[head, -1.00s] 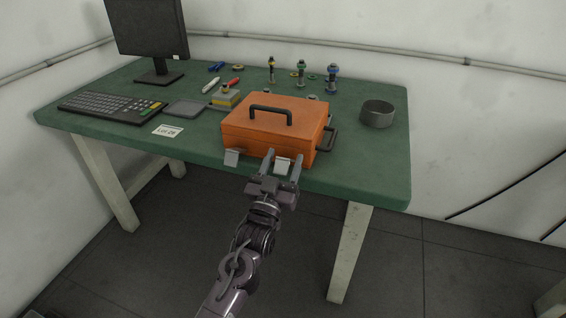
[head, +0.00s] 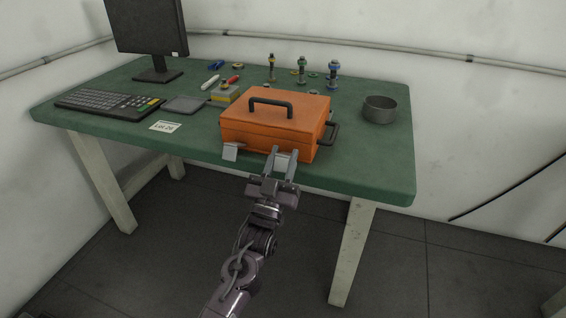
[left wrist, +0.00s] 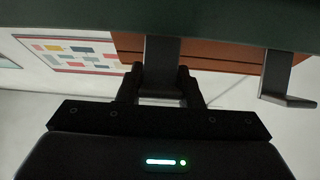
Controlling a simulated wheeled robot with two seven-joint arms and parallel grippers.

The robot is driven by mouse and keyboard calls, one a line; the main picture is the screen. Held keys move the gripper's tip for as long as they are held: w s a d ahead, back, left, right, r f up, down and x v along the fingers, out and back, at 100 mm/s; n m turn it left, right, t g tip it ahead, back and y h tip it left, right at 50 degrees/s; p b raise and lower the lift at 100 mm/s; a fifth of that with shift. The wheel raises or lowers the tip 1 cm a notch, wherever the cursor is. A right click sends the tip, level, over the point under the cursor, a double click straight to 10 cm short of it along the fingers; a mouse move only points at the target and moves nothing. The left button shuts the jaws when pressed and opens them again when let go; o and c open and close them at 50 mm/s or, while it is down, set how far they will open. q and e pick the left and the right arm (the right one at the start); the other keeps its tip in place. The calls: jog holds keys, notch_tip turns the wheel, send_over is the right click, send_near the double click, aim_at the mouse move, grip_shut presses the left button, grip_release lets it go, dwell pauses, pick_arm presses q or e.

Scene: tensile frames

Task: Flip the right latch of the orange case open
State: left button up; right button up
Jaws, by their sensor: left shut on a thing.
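The orange case (head: 265,133) sits closed on the green table near its front edge, with a dark handle (head: 270,102) on its lid. Its right latch (head: 285,161), a grey plate, is at the front between the fingers of my left gripper (head: 283,164). In the left wrist view the fingers (left wrist: 161,86) are on either side of the latch strip (left wrist: 162,54), shut on it; the fingers partly hide its end. The left latch (head: 230,152) stands out from the case front and shows as a bent plate in the wrist view (left wrist: 285,97). My right gripper is not in view.
A dark side handle (head: 331,133) is on the case's right. A grey round container (head: 380,109) stands farther right. A keyboard (head: 108,102), a monitor (head: 147,28) and a yellow block (head: 225,95) are to the left. Several bolts stand behind the case.

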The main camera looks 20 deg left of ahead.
aim_at(280, 170)
pick_arm(q)
jog(key=o, duration=1)
jog(key=shift+s, duration=0.1)
jog(key=v, duration=0.7)
jog(key=shift+s+f, duration=0.25)
jog(key=shift+s, duration=0.05)
